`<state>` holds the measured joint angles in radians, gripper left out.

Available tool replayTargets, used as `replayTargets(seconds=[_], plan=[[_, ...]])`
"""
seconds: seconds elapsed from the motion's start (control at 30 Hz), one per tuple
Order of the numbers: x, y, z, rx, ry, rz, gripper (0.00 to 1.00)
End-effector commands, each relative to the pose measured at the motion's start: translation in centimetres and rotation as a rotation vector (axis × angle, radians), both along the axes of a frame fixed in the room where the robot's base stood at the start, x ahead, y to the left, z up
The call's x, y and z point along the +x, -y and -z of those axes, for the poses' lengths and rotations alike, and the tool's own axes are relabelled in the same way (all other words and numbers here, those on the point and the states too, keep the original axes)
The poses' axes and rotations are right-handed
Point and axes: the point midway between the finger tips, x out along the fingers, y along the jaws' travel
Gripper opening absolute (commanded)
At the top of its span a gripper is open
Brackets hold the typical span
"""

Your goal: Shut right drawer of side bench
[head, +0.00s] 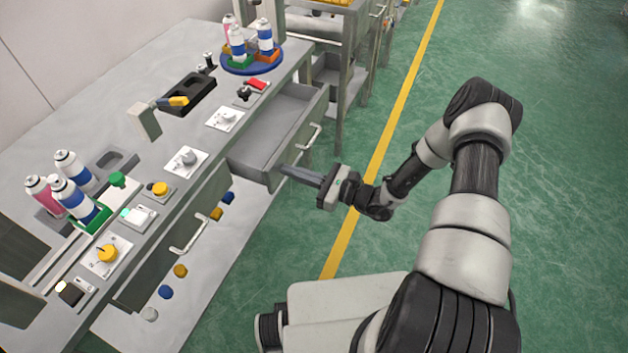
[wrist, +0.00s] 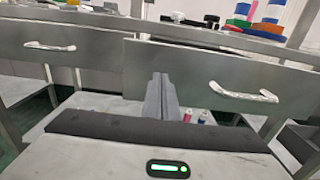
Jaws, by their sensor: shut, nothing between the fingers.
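The right drawer (head: 271,138) of the side bench stands open and looks empty in the head view. Its front panel, with a bar handle (head: 309,136), juts out past the bench. In the wrist view the right drawer's front (wrist: 205,72) stands nearer than the left one, with its handle (wrist: 243,92) to the right of my fingers. My gripper (head: 287,170) is shut and empty, with its fingertips at the drawer front's near end, left of the handle. The fingertips also show in the wrist view (wrist: 160,78). I cannot tell whether they touch the panel.
The left drawer (head: 180,245) is shut, its handle (head: 188,235) sticking out. The bench top holds knobs, spray cans and a blue round tray (head: 236,66). Several coloured caps lie on the lower shelf (head: 135,325). The green floor (head: 540,180) to the right is clear.

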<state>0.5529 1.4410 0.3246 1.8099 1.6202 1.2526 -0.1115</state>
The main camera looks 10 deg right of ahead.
Motion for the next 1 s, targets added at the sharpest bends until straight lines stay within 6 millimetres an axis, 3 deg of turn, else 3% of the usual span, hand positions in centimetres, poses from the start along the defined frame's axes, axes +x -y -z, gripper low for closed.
replayTargets(seconds=[0.2,0.5,1.0], plan=[[2.8,-5.0,0.2,0.001,0.002,-0.003,0.0],[5.5,-9.6,0.1,0.0,0.001,-0.001,0.0],[6.7,-11.5,-0.1,0.001,0.002,0.0,0.0]])
